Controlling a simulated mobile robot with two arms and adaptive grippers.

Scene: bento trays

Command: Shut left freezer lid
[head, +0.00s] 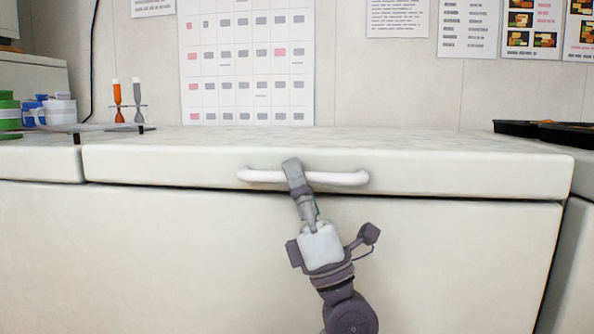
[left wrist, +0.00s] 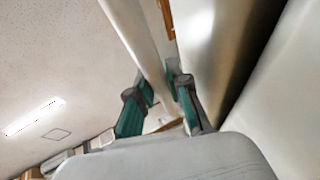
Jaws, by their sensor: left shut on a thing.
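A wide white freezer lid (head: 450,165) lies nearly level across the head view, with a thin dark seam between it and the freezer front (head: 450,250). I cannot tell whether it is fully seated. Its white bar handle (head: 345,179) is on the front edge. My left gripper (head: 296,176) comes up from below and is shut on the handle, left of its right end. In the left wrist view, the green-padded fingers of the gripper (left wrist: 160,92) are around the handle (left wrist: 135,38), beside the lid edge (left wrist: 203,40). My right gripper is not in view.
Another white lid section (head: 40,160) adjoins at the left. Black trays (head: 565,133) stand at the back right. Blue and white mugs (head: 58,110), a green item (head: 10,112) and an orange-topped utensil (head: 117,98) stand at the back left. The lid top is clear.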

